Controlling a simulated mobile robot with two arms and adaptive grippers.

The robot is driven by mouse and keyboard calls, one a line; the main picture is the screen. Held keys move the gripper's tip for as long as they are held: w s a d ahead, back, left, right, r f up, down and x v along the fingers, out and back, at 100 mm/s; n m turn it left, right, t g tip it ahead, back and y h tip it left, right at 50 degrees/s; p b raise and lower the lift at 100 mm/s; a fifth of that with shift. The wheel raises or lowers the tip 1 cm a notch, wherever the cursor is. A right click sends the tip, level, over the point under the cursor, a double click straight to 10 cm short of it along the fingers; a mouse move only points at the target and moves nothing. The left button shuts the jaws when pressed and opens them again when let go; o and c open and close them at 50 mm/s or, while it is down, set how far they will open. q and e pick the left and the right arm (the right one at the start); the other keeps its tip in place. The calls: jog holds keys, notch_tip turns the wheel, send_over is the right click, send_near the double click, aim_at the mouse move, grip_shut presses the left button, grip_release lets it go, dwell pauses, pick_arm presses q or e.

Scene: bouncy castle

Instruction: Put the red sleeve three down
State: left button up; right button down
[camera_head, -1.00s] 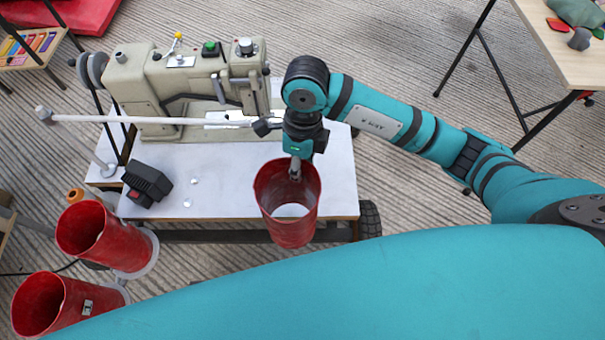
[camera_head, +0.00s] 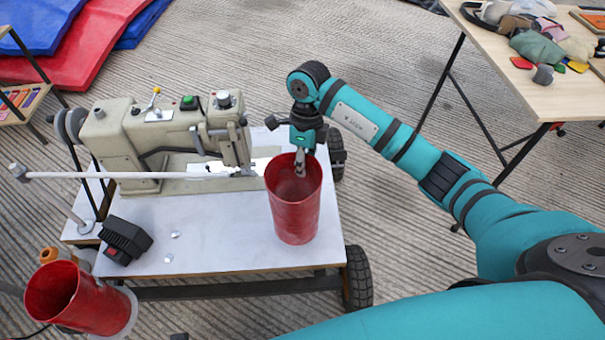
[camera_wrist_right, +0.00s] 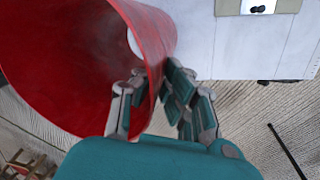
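A red sleeve (camera_head: 293,208), an open tube, is upright over the right part of the white cart top (camera_head: 225,235). I cannot tell whether its bottom touches the top. My right gripper (camera_head: 301,162) is shut on its far rim, one finger inside and one outside. In the right wrist view the sleeve (camera_wrist_right: 75,60) fills the upper left, its wall between the fingers of the gripper (camera_wrist_right: 152,88). Another red sleeve (camera_head: 95,305) stands tilted in the view at lower left, in a pale round holder. My left gripper is out of view.
A black box (camera_head: 125,240) and small white bits (camera_head: 175,234) lie on the cart top. A wooden table (camera_head: 545,85) with cloth pieces stands at right.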

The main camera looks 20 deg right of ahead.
notch_tip(320, 180, down, 3)
jog(key=shift+f, duration=0.1)
jog(key=c, duration=1.5)
grip_release()
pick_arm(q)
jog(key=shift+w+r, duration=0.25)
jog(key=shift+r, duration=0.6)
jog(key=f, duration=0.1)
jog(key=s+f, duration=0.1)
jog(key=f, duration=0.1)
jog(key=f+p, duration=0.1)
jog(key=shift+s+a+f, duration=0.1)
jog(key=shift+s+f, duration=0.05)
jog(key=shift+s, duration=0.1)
pick_arm(e)
notch_tip(320, 180, up, 12)
send_over(303, 183)
jog(key=w+d, duration=0.1)
jog(key=w, duration=0.1)
jog(key=shift+d, duration=0.15)
jog(key=shift+f, duration=0.1)
